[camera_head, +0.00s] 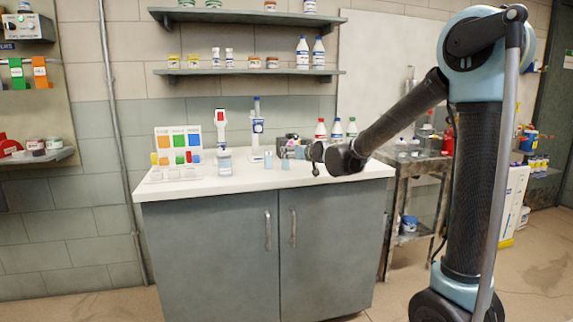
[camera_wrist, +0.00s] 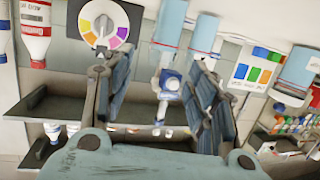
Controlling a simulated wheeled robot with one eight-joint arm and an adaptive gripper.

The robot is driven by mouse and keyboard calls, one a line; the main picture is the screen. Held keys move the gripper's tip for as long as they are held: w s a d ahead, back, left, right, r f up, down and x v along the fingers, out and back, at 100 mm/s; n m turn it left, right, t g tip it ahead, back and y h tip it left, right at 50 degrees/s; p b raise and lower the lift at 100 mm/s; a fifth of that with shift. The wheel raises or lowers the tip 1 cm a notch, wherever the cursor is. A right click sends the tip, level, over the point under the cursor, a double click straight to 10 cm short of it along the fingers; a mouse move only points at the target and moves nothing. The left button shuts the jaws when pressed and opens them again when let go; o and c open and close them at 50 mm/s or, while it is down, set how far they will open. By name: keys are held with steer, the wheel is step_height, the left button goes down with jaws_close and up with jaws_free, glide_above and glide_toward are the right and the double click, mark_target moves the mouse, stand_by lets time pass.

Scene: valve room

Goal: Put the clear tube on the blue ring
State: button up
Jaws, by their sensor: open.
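My gripper (camera_head: 318,158) is above the right part of the white counter, its fingers open and empty in the wrist view (camera_wrist: 155,72). Two small pale-blue see-through cylinders stand on the counter to its left, one (camera_head: 269,160) and another (camera_head: 286,164). Large pale-blue cylinders also show at the top of the wrist view, one (camera_wrist: 172,22) and another (camera_wrist: 204,33), beyond the fingertips. I cannot tell which is the clear tube. I cannot make out a blue ring in either view.
The white counter (camera_head: 235,182) also holds a colour card (camera_head: 178,140), a lidded jar (camera_head: 224,163), a white-and-blue stand (camera_head: 257,130) and capped bottles (camera_head: 336,129) behind my gripper. A dial with coloured sectors (camera_wrist: 103,24) is near the left finger. Shelves (camera_head: 250,73) hang above.

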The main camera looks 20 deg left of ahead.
mark_target(286, 160)
steer(key=shift+x, duration=3.35)
steer(key=shift+r, duration=0.1)
jaws_close()
steer(key=shift+r, duration=0.15)
